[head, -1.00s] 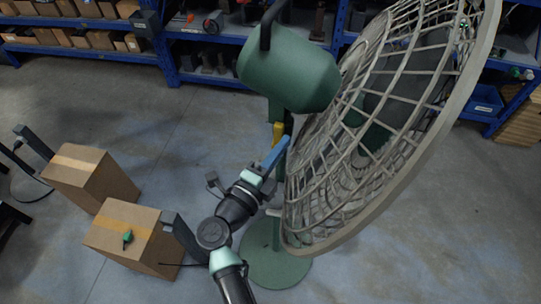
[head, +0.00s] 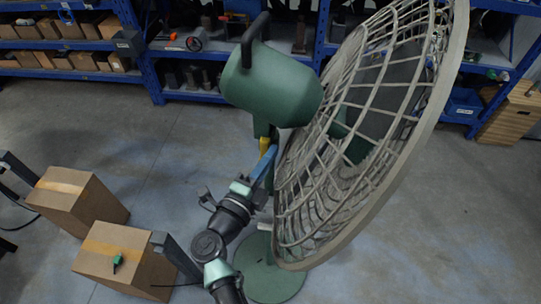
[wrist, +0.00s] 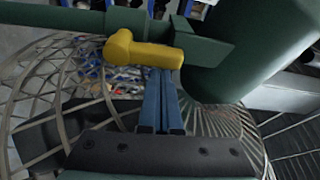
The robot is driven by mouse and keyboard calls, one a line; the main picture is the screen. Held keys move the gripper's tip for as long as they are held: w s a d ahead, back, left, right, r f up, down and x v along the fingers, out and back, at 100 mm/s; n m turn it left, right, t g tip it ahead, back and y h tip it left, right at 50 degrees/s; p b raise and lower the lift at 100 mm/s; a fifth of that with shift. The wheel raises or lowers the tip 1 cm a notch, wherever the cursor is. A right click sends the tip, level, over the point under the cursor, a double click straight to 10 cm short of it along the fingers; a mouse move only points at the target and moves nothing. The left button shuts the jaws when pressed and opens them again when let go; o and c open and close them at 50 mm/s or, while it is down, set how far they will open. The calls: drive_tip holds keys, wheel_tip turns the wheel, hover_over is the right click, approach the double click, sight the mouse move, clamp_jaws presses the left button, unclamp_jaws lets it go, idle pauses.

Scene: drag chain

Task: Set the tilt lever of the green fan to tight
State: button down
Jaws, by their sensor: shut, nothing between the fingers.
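The green fan (head: 272,92) stands with its large grey wire cage tilted to the right and its round green base (head: 272,275) on the floor. The yellow tilt lever (head: 264,144) sits below the motor housing. In the wrist view the lever (wrist: 142,49) lies roughly crosswise, with its rounded end at the left. My gripper (head: 272,151) has its blue fingers shut together with nothing between them. In the wrist view the fingertips (wrist: 161,72) are at the lever's lower edge, near its right end; I cannot tell whether they touch it.
The wire cage (head: 350,130) is close on the right of my gripper. Two cardboard boxes (head: 78,203) stand on the floor at the left, one with a small green item (head: 118,260) on it. Blue shelving (head: 150,75) runs along the back. The floor between is clear.

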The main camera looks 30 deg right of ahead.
drive_tip(key=shift+w+a+r+n, duration=0.15)
drive_tip(key=shift+a+n, duration=0.1)
drive_tip(key=shift+n, duration=0.25)
drive_tip(key=n, duration=0.1)
drive_tip(key=a+n+t, duration=0.1)
drive_tip(key=w+n, duration=0.1)
drive_tip(key=n, duration=0.1)
drive_tip(key=shift+a+h, duration=0.3)
drive_tip(key=shift+h, duration=0.1)
drive_tip(key=n+t, duration=0.1)
drive_tip(key=n, duration=0.2)
drive_tip(key=w+a+f+n+t+b, duration=0.1)
drive_tip(key=n, duration=0.2)
drive_tip(key=a+n+t, duration=0.1)
drive_tip(key=n, duration=0.1)
drive_tip(key=shift+w+a+f+n+t+y+b, duration=0.1)
drive_tip(key=shift+w+f+n+t+y+b, duration=0.2)
drive_tip(key=shift+n+y, duration=0.1)
drive_tip(key=shift+s+f, duration=0.1)
